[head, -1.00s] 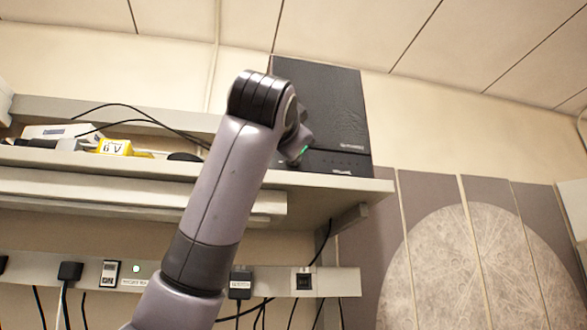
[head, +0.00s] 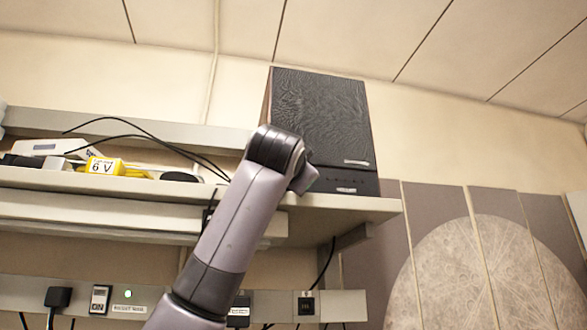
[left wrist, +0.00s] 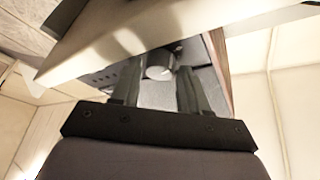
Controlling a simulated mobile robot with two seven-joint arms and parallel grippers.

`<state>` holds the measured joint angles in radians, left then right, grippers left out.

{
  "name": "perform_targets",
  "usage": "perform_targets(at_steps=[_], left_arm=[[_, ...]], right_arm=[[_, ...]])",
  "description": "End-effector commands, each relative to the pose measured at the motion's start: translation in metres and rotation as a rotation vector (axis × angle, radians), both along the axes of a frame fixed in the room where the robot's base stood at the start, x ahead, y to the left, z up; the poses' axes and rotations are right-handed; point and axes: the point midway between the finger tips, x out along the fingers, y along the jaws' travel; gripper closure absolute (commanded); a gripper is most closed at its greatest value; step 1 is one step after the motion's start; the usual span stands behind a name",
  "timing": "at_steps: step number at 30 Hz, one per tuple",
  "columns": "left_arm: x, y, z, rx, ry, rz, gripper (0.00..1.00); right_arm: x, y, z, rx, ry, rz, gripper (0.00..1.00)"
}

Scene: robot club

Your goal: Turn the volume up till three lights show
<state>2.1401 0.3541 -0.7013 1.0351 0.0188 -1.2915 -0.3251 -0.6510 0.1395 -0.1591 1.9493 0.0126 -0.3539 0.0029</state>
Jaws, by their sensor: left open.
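A black speaker (head: 320,115) stands on the end of a wall shelf. A lower panel with a row of small dark dots (head: 347,181) shows at its base; I see no dot clearly lit. My left arm comes up in front of the speaker's lower left, and its gripper is mostly hidden behind the wrist in the head view. In the left wrist view, a round silver knob (left wrist: 160,65) sits on a dark panel. My left gripper (left wrist: 158,88) is open, its fingers pointing at the knob, one to each side. I cannot tell whether they touch it. My right gripper is out of view.
The shelf (head: 365,203) carries a yellow 6 V battery (head: 103,166), a white device (head: 45,147) and loose black cables. Below is a socket strip (head: 345,304) with plugs and a green light (head: 128,294). Round-patterned panels (head: 475,260) stand at right.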

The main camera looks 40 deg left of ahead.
Motion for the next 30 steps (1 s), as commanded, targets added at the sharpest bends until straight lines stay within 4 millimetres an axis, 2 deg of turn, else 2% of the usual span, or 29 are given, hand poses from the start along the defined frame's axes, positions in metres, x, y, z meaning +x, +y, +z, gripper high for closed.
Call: perform_targets(at_steps=[5, 6, 9, 20, 30], left_arm=[[0.0002, 0.0001, -0.0007, 0.0, 0.0, 0.0, 0.56], [0.0001, 0.0001, -0.0006, 0.0, 0.0, 0.0, 0.69], [0.0001, 0.0, -0.0006, 0.0, 0.0, 0.0, 0.97], [-0.0005, 0.0001, 0.0002, 0.03, 0.038, -0.002, 0.96], [-0.0014, 0.0006, 0.0023, 0.176, 0.211, -0.003, 0.96]], right_arm=[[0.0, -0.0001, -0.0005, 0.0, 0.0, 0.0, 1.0], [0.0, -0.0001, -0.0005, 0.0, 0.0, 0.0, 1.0], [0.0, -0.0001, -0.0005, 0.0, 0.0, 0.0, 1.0], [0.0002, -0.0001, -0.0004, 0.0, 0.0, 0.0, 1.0], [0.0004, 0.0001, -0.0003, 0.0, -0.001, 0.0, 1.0]])
